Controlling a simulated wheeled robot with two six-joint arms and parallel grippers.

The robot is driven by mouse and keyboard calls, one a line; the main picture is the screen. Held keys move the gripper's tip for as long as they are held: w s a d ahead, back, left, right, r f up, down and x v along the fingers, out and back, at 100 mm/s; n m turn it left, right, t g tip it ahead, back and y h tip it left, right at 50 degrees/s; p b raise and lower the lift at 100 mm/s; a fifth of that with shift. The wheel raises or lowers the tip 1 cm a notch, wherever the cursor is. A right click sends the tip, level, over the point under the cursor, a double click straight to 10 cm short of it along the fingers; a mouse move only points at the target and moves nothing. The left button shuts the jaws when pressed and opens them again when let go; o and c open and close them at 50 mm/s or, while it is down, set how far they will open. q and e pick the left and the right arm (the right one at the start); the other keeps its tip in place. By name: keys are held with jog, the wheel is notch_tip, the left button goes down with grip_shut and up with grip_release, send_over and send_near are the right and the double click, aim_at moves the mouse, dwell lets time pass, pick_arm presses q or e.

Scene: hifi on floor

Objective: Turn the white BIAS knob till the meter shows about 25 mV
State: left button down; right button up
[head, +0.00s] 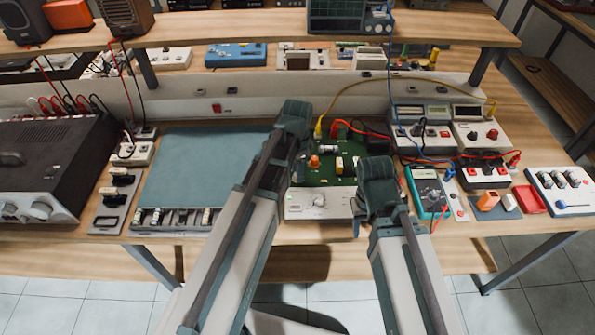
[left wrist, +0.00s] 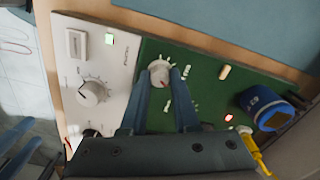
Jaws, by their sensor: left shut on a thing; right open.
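A white knob (left wrist: 159,72) with a red mark sits on the green circuit board (left wrist: 205,70) in the left wrist view. My left gripper (left wrist: 161,78) has a finger on each side of it and is shut on it. In the head view my left gripper (head: 298,168) reaches down at the left edge of the green board (head: 345,168), and the knob is hidden there. A teal handheld meter (head: 428,190) lies right of the board; its reading is too small to make out. My right gripper (head: 360,212) is open, beside the board's front right corner.
A white panel with a larger knob (left wrist: 92,93) adjoins the board. A blue cylindrical part (left wrist: 267,108) and a yellow plug (left wrist: 256,150) stand nearby. Yellow, red and blue leads cross behind the board. A blue-green mat (head: 205,165) to the left is clear.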

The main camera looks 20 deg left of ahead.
pick_arm(q)
jog(key=c, duration=0.6)
grip_release()
jog(key=shift+c, duration=0.2)
jog(key=shift+r, duration=0.1)
notch_tip(320, 180, up, 14)
jog(key=p, duration=1.3)
jog(key=shift+p, duration=0.4)
jog(key=shift+f, duration=0.2)
jog(key=s+d+f+n+y+b, duration=0.1)
jog(key=s+d+f+n+b, duration=0.1)
jog(key=s+d+n, duration=0.4)
jog(key=s+d, duration=0.4)
jog(key=s, duration=0.4)
jog(key=shift+s+n, duration=0.15)
jog(key=shift+n, duration=0.25)
